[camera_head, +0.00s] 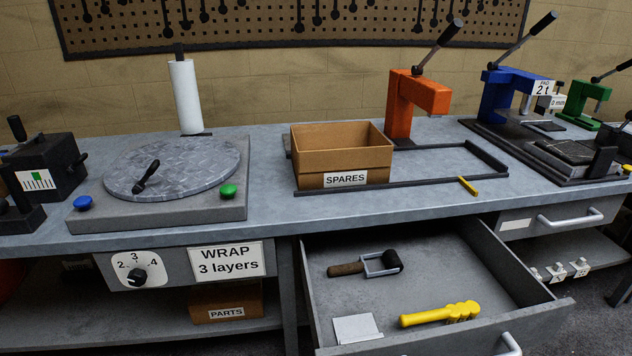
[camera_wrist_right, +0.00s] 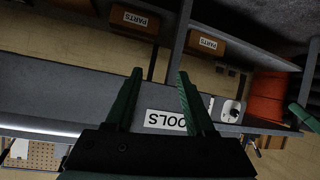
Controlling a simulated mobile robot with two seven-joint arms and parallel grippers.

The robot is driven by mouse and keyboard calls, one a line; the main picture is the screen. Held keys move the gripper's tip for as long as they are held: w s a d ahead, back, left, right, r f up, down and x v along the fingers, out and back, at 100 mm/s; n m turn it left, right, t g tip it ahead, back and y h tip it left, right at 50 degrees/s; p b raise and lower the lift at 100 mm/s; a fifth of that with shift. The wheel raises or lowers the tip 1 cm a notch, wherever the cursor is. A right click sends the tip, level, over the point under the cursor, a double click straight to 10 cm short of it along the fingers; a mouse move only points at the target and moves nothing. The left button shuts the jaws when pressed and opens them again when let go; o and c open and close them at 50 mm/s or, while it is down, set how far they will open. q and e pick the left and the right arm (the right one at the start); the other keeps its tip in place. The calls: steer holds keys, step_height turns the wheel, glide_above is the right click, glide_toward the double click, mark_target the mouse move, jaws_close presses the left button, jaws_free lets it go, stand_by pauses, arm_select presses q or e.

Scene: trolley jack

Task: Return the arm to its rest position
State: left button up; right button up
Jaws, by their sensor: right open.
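My right gripper (camera_wrist_right: 158,76) shows only in the right wrist view. Its two green fingers are apart, with nothing between them. Beyond the fingers is a grey bench or drawer front with an upside-down label (camera_wrist_right: 166,121), partly hidden by a finger, reading "OOLS". Neither gripper shows in the head view, and I cannot tell from it how either arm is posed.
An open drawer (camera_head: 545,315) juts out from the bench, holding a roller (camera_head: 384,264) and a yellow-handled tool (camera_head: 440,314). On the bench stand a turntable (camera_head: 195,170), a spares box (camera_head: 340,158) and an orange press (camera_head: 400,105).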

arm_select(q)
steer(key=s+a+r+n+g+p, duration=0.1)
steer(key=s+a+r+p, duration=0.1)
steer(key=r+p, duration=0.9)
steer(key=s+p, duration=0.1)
steer(key=p, duration=0.8)
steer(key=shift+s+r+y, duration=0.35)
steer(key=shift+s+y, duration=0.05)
arm_select(e)
steer(key=s+r+m+g, duration=0.2)
steer(key=s+r, duration=0.3)
steer(key=r, duration=0.6)
steer(key=shift+a+r+g, duration=0.35)
steer(key=shift+a+g, duration=0.05)
steer(key=shift+a, duration=0.05)
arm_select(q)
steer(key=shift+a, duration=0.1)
arm_select(e)
steer(key=shift+s, duration=0.1)
